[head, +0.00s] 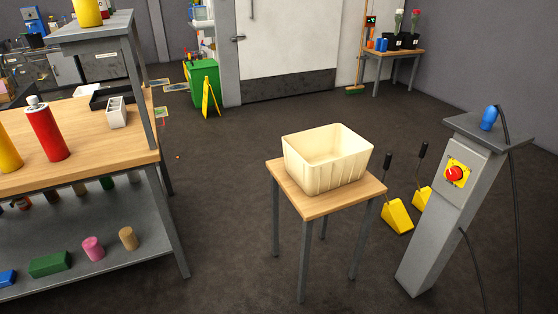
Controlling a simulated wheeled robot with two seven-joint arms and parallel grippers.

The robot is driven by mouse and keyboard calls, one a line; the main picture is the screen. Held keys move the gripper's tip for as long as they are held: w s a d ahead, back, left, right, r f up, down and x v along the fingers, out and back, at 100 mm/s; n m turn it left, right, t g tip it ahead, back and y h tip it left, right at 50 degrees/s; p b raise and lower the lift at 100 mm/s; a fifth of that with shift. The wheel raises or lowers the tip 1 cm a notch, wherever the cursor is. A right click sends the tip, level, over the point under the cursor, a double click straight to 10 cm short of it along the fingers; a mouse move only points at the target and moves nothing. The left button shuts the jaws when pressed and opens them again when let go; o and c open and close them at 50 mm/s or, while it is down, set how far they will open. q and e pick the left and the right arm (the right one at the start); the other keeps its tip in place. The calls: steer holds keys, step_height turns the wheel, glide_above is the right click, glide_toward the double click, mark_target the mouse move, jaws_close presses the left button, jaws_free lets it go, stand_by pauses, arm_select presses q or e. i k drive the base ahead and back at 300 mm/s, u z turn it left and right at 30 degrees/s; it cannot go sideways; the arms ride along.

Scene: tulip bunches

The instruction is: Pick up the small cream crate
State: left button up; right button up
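The small cream crate (327,174) stands upright on a small square wooden-topped table (314,207) in the middle of the head view. Its open top faces up, and the inside that shows looks empty. Its outer walls have vertical ribs. Neither of my grippers shows in this view, and nothing is touching the crate except the table under it.
A workbench (74,170) with a red bottle (48,132) and a lower shelf stands at left. A grey pedestal (441,200) with a red button (454,174) and two yellow long-handled tools (397,216) are right of the small table. The dark floor (225,225) between the benches is clear.

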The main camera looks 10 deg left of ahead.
mark_target(320, 159)
steer(key=u, duration=0.55)
steer(key=i, duration=0.65)
steer(key=u, duration=0.5)
steer(key=i, duration=0.85)
steer(key=z, duration=1.05)
steer(key=i, duration=0.4)
steer(key=z, duration=0.35)
